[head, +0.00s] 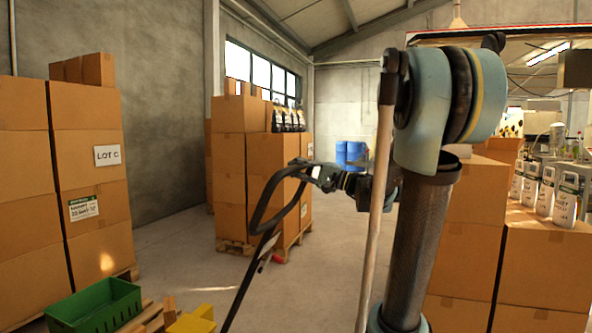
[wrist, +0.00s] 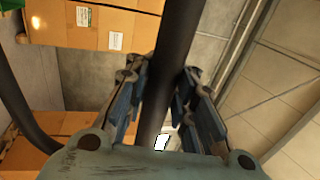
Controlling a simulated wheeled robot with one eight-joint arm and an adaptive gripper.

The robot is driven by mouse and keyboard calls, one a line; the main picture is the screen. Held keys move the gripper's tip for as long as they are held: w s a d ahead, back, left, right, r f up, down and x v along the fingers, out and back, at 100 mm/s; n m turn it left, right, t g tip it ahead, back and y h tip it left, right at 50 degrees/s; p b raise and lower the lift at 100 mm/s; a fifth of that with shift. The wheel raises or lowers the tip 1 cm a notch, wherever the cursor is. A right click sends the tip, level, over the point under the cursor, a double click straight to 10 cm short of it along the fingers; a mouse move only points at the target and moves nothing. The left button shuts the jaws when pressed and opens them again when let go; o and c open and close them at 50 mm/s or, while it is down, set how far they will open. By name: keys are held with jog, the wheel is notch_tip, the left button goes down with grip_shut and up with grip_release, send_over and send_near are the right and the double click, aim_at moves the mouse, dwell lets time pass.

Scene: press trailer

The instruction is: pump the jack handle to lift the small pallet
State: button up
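The jack handle (head: 245,275) is a black shaft with a curved loop at its top, tilted, in the lower middle of the head view. Its foot is below the picture. My gripper (head: 312,174) is at the upper right of the loop. In the wrist view a black bar of the handle (wrist: 174,40) runs between the two fingers of my gripper (wrist: 168,85), which lie close along both its sides and look shut on it. Wooden slats (head: 150,318), perhaps of the small pallet, show at the bottom left beside a yellow part (head: 195,320); most of this is cut off.
A green crate (head: 95,308) is at the bottom left. Carton stacks stand left (head: 90,180), behind the handle (head: 275,152) and right (head: 545,255), the last with white containers (head: 563,203) on top. A thin pale pole (head: 374,200) stands before my arm. Open floor (head: 180,265) lies between the left stacks.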

jog(key=o, duration=0.3)
jog(key=v, duration=1.1)
jog(key=shift+d, duration=0.4)
jog(key=shift+f, duration=0.1)
